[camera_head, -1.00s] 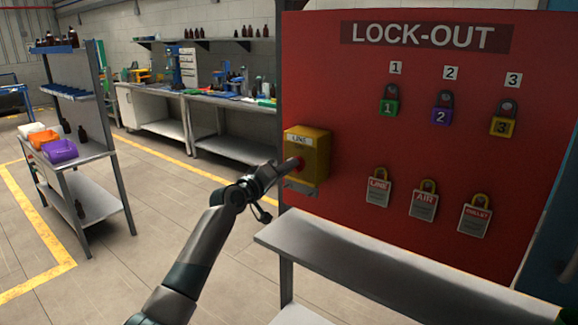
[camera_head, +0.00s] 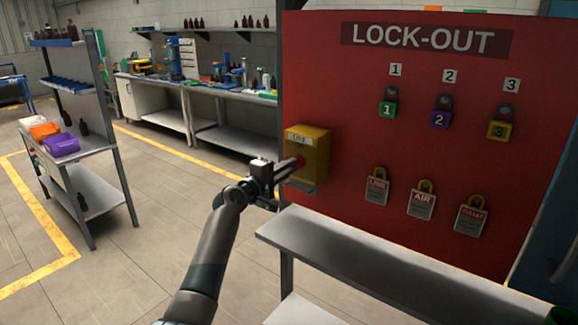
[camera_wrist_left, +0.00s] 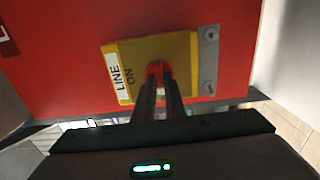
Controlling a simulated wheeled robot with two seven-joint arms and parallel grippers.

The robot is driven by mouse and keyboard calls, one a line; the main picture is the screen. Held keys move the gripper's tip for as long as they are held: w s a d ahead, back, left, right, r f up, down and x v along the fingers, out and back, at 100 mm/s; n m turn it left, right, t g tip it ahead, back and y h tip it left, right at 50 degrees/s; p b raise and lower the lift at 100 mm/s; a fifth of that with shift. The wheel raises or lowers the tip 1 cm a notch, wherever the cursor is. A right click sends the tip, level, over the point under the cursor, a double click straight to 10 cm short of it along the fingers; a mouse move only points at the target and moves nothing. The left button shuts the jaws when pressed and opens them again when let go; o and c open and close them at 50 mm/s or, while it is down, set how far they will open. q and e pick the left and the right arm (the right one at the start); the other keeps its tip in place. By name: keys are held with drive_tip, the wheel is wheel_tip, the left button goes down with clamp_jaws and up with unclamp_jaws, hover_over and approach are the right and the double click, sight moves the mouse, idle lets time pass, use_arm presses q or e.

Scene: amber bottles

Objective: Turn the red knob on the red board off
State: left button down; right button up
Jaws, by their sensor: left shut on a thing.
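The red lock-out board (camera_head: 345,110) stands at the right in the head view. A yellow box (camera_head: 316,150) labelled LINE is mounted at its left edge. The red knob (camera_head: 299,162) sticks out of the box's left face. My left gripper (camera_head: 292,165) reaches it from the left and is shut on it. In the left wrist view the fingers of my left gripper (camera_wrist_left: 160,88) close around the red knob (camera_wrist_left: 156,69), and the yellow box (camera_wrist_left: 183,52) reads LINE ON. The fingers hide part of the knob. My right gripper is not in view.
Numbered padlocks (camera_head: 388,107) and tags (camera_head: 376,187) hang on the board. A grey shelf (camera_head: 350,250) juts out below it. A rack with bins (camera_head: 62,146) stands at the left, and a workbench (camera_head: 215,95) runs along the back wall. The floor between is clear.

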use_arm(q)
drive_tip(key=shift+f, duration=0.1)
drive_tip(key=c, duration=1.8)
unclamp_jaws()
drive_tip(key=shift+s+a, duration=0.1)
drive_tip(key=b+v, duration=0.4)
drive_tip(key=v, duration=1.3)
drive_tip(key=shift+b, duration=0.3)
